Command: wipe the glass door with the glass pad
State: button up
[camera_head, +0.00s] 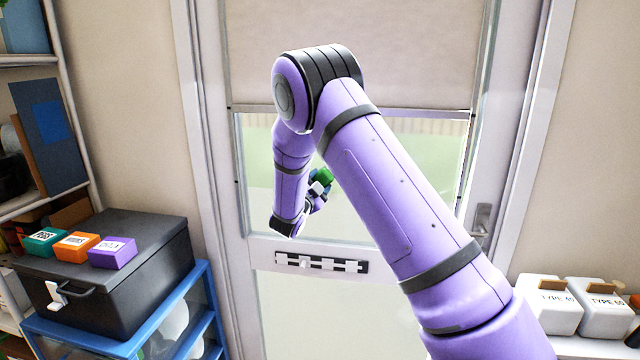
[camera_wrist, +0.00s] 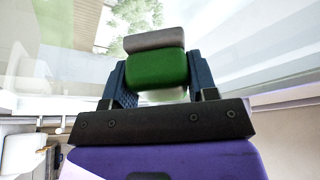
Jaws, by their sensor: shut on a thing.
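The glass door (camera_head: 400,140) stands ahead, with a pale blind over its upper part and clear glass below. My gripper (camera_head: 321,186) is in front of the glass, left of its middle. It is shut on the glass pad (camera_head: 325,176), which is green with a grey layer. In the wrist view the pad (camera_wrist: 158,70) sits between the two blue fingers of my gripper (camera_wrist: 155,80), its grey side toward the glass (camera_wrist: 220,40). I cannot tell whether the pad touches the glass. My arm hides part of the door's right side.
A rail with white hooks (camera_head: 322,263) crosses the door below the glass. A door handle (camera_head: 481,222) is at right. A black box (camera_head: 150,255) with small coloured boxes stands on a blue-framed unit (camera_head: 120,345) at left. White containers (camera_head: 548,300) stand at lower right.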

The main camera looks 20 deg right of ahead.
aim_at(323, 180)
jog(key=shift+s+a, duration=0.55)
jog(key=shift+s, duration=0.25)
jog(key=shift+s+a, duration=0.6)
jog(key=shift+s, duration=0.25)
jog(key=shift+s+a, duration=0.55)
jog(key=shift+s, duration=0.25)
jog(key=shift+s+a, duration=0.45)
jog(key=shift+s, duration=0.2)
jog(key=shift+s+a, duration=0.45)
jog(key=shift+s, duration=0.15)
